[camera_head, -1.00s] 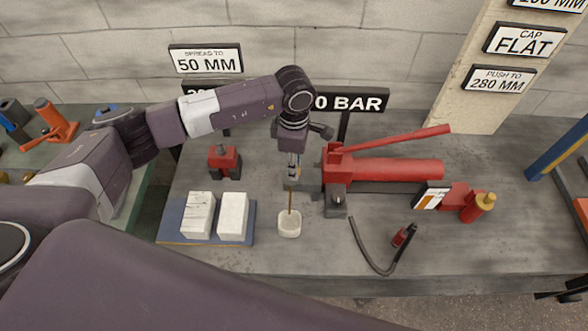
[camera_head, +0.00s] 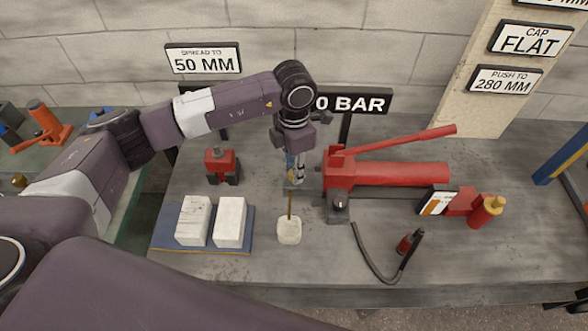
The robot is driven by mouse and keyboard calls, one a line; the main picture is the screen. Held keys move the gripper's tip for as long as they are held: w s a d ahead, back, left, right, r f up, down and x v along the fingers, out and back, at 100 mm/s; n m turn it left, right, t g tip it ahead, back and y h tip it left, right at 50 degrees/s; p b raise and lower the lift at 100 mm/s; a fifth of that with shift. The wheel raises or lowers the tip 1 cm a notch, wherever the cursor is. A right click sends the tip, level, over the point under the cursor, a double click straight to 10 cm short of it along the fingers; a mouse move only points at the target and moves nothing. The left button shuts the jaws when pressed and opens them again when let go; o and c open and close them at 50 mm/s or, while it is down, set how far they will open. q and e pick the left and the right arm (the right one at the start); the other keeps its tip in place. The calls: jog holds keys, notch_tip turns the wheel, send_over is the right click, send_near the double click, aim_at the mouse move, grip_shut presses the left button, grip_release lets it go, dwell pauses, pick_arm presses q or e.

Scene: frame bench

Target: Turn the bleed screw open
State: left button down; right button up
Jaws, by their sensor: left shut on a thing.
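The red hydraulic pump (camera_head: 400,174) lies on the grey bench with its long red handle (camera_head: 405,139) raised at a slant. My left gripper (camera_head: 296,179) points down just left of the pump's left end, above the dark base plate. Its fingers are closed on a small part there, which I take to be the bleed screw. The fingers hide most of the screw, so its angle cannot be told. A dark block with a round knob (camera_head: 339,202) sits at the pump's front left. My right gripper is not in view.
A white cup (camera_head: 289,231) with a thin stick stands just in front of the gripper. White blocks (camera_head: 230,221) lie on a blue board at left, with a small red jack (camera_head: 221,164) behind. A black hose (camera_head: 366,263) lies front right. Signs stand behind.

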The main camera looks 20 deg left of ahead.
pick_arm(q)
jog(key=shift+w+r, duration=0.1)
dwell(0.3)
jog(key=c, duration=1.7)
grip_release()
jog(key=shift+o, duration=0.2)
notch_tip(320, 180, up, 12)
